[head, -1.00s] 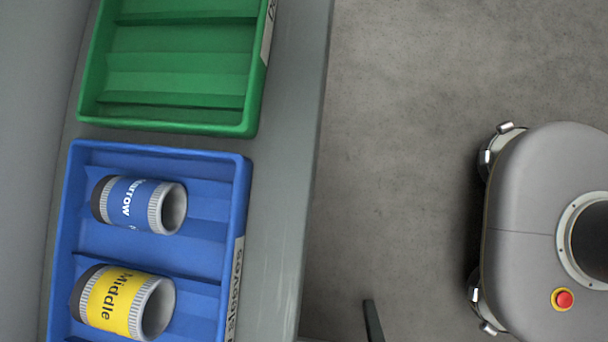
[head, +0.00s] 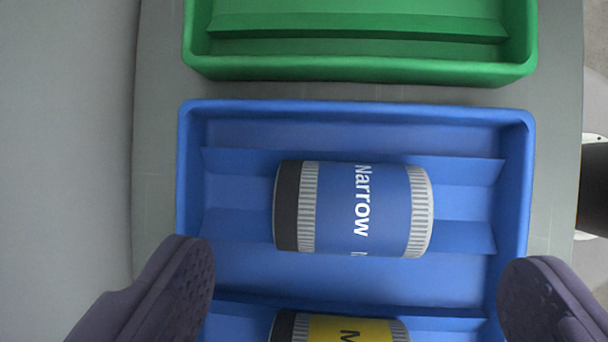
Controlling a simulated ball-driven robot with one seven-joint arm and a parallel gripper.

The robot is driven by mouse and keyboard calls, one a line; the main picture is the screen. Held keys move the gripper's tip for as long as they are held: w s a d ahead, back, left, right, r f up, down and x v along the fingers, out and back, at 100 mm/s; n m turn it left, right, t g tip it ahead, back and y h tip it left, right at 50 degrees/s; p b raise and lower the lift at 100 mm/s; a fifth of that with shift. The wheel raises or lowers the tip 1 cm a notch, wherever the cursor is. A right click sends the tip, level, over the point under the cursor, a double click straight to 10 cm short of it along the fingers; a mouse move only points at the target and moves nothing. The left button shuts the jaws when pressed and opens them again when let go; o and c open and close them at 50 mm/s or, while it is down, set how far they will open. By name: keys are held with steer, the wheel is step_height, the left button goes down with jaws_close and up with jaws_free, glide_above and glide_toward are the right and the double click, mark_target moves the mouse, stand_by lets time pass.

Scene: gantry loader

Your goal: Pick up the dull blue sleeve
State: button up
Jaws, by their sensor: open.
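The dull blue sleeve (head: 385,210) lies on its side in the blue tray (head: 350,112). It has a blue band printed "Narrow", grey ribbed ends and a dark cap on the left. My gripper (head: 355,295) is open, one finger at the lower left and one at the lower right of the head view. Both fingertips show lower in the picture than the blue sleeve and apart from it. Nothing is between the fingers in their grip.
A yellow sleeve (head: 355,330) lies in the same tray below the blue one, partly cut off by the picture edge. An empty-looking green tray (head: 360,68) stands just above. Both sit on a grey surface (head: 160,150).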

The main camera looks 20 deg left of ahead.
mark_target(352, 219)
steer(key=b+x, duration=0.3)
steer(key=x, duration=0.3)
steer(key=shift+f, duration=0.1)
steer(key=shift+c, duration=0.5)
steer(key=c, duration=1.1)
